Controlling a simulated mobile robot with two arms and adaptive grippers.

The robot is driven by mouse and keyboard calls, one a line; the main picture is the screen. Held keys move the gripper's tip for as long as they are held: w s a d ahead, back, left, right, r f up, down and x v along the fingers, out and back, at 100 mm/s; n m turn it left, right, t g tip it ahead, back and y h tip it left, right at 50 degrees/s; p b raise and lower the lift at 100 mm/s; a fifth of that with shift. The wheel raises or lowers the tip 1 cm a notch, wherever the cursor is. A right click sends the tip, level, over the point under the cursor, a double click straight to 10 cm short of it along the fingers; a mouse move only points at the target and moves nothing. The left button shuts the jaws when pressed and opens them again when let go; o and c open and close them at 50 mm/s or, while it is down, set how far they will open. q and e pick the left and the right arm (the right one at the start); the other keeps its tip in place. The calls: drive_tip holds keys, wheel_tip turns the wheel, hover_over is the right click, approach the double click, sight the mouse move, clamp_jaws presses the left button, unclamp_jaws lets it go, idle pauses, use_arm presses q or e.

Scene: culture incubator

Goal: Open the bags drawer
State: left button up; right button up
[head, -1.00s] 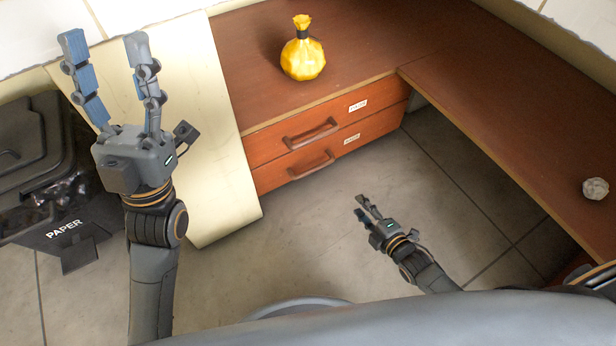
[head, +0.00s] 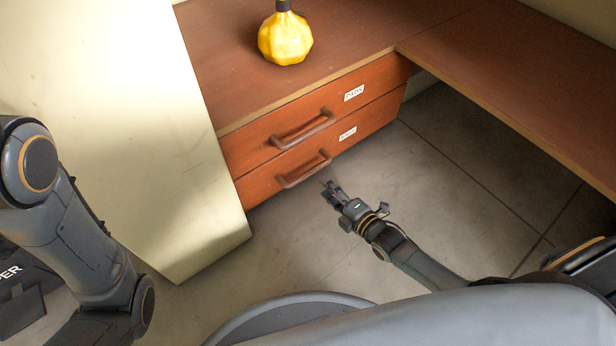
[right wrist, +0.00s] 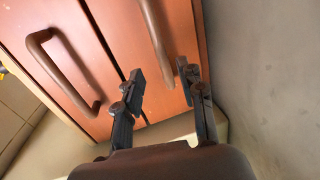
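Two reddish-brown drawers sit under the counter in the head view, an upper drawer (head: 250,140) and a lower drawer (head: 262,185). Each has a bar handle, the upper handle (head: 303,130) and the lower handle (head: 304,169), and a small white label whose text is hard to read. My right gripper (head: 331,189) is just in front of the lower handle, near its right end. In the right wrist view my right gripper (right wrist: 163,82) is open and empty, with the lower handle (right wrist: 158,35) ahead of its fingertips; contact is unclear. My left gripper is out of view.
A pale cabinet side panel (head: 130,130) stands left of the drawers. The floor (head: 420,170) in front of the drawers is clear. A dark bin (head: 20,300) is partly visible at lower left.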

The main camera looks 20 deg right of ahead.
sight(309, 172)
drive_tip(key=b+x, duration=0.5)
drive_tip(key=x, duration=0.4)
drive_tip(key=shift+w, duration=0.2)
clamp_jaws()
